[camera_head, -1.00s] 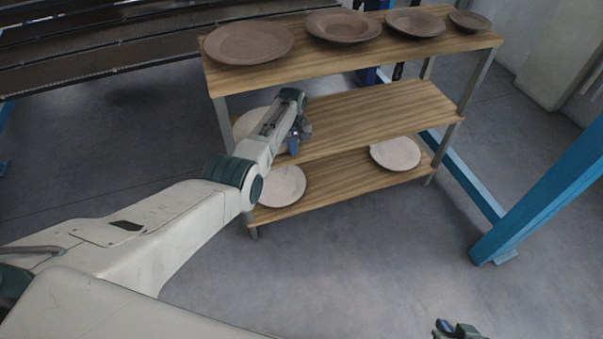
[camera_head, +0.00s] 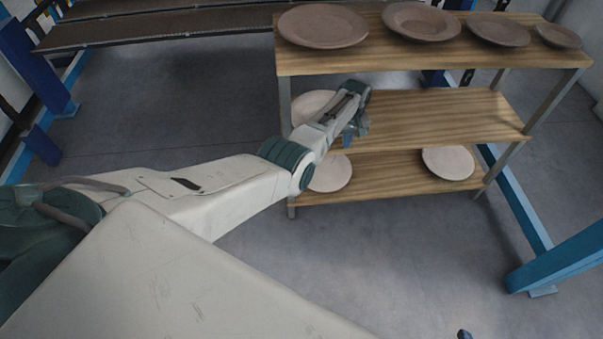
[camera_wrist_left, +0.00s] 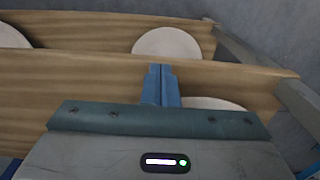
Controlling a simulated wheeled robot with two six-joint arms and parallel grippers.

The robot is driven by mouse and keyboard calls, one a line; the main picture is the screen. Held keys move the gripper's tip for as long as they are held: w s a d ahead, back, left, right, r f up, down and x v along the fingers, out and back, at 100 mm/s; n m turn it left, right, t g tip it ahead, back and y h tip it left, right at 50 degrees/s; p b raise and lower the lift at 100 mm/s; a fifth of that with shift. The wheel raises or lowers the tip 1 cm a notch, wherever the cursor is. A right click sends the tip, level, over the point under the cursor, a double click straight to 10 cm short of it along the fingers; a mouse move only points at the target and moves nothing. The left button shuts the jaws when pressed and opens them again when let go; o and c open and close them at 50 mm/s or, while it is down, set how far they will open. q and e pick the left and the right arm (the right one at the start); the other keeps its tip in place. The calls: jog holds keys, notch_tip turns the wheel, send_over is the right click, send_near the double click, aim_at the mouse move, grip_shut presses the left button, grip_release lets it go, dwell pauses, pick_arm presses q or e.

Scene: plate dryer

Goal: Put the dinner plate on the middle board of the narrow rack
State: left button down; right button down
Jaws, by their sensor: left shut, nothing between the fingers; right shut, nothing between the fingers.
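The narrow rack has three wooden boards on metal legs. A pale plate lies at the left end of its middle board (camera_head: 440,115); this plate (camera_head: 308,103) is partly hidden by my left arm. A large brown plate (camera_head: 322,26) lies at the left end of the top board. Which one is the dinner plate I cannot tell. My left gripper (camera_head: 358,127) is shut and empty over the middle board, right of the pale plate. Its closed fingers (camera_wrist_left: 160,85) show in the left wrist view. Only the tip of my right gripper (camera_head: 464,335) shows at the bottom edge, shut.
A brown bowl-like plate (camera_head: 421,20) and smaller brown dishes (camera_head: 497,31) line the top board. Pale plates lie on the bottom board, at left (camera_head: 332,174) and right (camera_head: 448,162). A blue post (camera_head: 565,260) stands at right. The middle board's right part is bare.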

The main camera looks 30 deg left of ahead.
pick_arm(q)
jog(key=s+d+p, duration=0.6)
jog(key=s, duration=0.3)
notch_tip(320, 180, up, 10)
jog(key=p, duration=0.1)
jog(key=s+a+f+m+t+b, duration=0.1)
jog(key=s+a+f, duration=0.2)
jog(key=s, duration=0.7)
jog(key=s+a+f+m+t+b, duration=0.1)
jog(key=s+a+f, duration=0.3)
jog(key=s, duration=0.6)
jog(key=shift+s+a+f+m+y, duration=0.2)
jog(key=shift+s+a+m+y, duration=0.3)
jog(key=shift+a, duration=0.65)
jog(key=shift+w, duration=0.15)
